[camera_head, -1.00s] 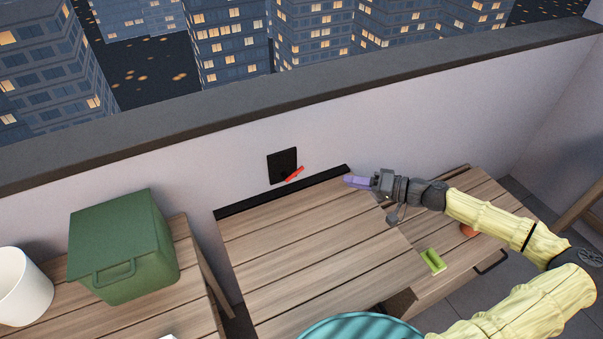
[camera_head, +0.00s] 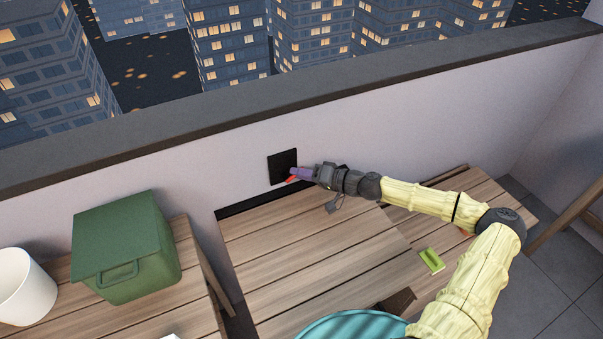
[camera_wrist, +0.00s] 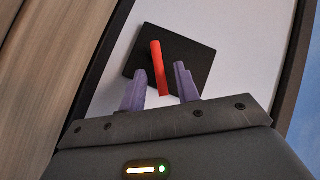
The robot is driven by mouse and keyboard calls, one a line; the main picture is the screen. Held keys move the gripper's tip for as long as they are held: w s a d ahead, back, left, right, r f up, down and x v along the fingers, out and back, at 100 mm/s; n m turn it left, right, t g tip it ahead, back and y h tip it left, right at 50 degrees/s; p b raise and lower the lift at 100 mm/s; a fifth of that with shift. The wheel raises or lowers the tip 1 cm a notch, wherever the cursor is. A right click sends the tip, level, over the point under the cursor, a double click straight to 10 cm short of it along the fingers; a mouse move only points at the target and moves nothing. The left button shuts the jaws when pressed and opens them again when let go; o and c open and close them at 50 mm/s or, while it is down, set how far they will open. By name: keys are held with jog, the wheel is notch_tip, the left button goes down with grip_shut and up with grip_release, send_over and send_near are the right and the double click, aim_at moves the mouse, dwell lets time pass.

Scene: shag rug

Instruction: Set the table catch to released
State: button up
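The table catch is a black square plate (camera_head: 282,165) with a red lever (camera_head: 291,179) on the pale wall, just above the back edge of the wooden table (camera_head: 290,250). In the wrist view the red lever (camera_wrist: 158,66) stands out against the black plate (camera_wrist: 188,48). My gripper (camera_head: 298,174) is at the lever, its purple fingertips close to it. In the wrist view my gripper (camera_wrist: 158,82) is open, with one finger on each side of the lever's lower end. I cannot tell whether either finger touches it.
A green lidded box (camera_head: 125,252) and a white pot (camera_head: 24,285) stand on a side table at left. A lime-green item (camera_head: 431,260) lies at right. A teal round thing (camera_head: 355,326) is at the front. The tabletop's middle is clear.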

jog(key=shift+a, duration=0.15)
jog(key=shift+c, duration=0.4)
grip_shut()
jog(key=f+m+y+b, duration=0.1)
jog(key=b, duration=0.2)
jog(key=shift+w+f, duration=0.1)
jog(key=shift+d+m+t+y+b, duration=0.2)
jog(key=shift+m+t+y+b, duration=0.1)
jog(key=shift+b, duration=0.4)
jog(key=shift+o, duration=0.4)
grip_release()
jog(key=shift+d, duration=0.1)
